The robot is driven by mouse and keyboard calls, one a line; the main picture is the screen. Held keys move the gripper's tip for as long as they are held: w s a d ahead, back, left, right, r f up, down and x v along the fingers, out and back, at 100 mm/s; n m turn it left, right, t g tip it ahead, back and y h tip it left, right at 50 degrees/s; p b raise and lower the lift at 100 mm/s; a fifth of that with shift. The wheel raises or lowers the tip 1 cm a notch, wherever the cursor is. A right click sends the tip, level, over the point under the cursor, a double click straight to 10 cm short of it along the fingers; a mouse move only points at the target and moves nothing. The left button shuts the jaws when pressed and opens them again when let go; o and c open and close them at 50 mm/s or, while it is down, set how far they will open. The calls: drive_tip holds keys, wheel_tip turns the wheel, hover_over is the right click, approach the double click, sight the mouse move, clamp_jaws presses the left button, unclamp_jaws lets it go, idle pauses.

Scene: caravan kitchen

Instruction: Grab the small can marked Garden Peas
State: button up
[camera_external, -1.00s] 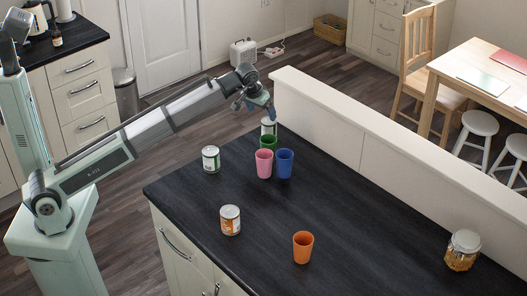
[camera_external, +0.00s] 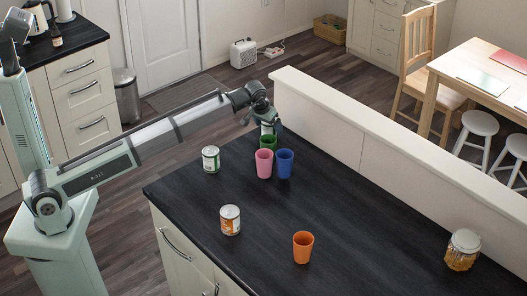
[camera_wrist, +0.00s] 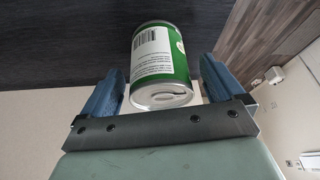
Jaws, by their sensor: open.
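A small can with a green and white label and a metal lid stands at the far end of the dark counter (camera_external: 340,215), behind the cups. In the wrist view this can (camera_wrist: 160,58) shows a barcode and small print; no product name is readable. My gripper (camera_external: 270,122) is over this can and partly hides it in the external view. In the wrist view its blue fingers are open, one on each side of the can's lid end, with gaps visible on both sides. Another white and green can (camera_external: 211,159) stands at the counter's left edge, its label too small to read.
A low white wall (camera_external: 380,150) runs along the right. An orange-labelled can (camera_external: 230,220), an orange cup (camera_external: 303,247) and a jar (camera_external: 462,250) stand farther off.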

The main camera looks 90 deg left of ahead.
drive_tip(key=shift+w+a+f, duration=0.1)
drive_tip(key=shift+a+f, duration=0.1)
drive_tip(key=shift+f, duration=0.4)
drive_tip(key=c, duration=1.2)
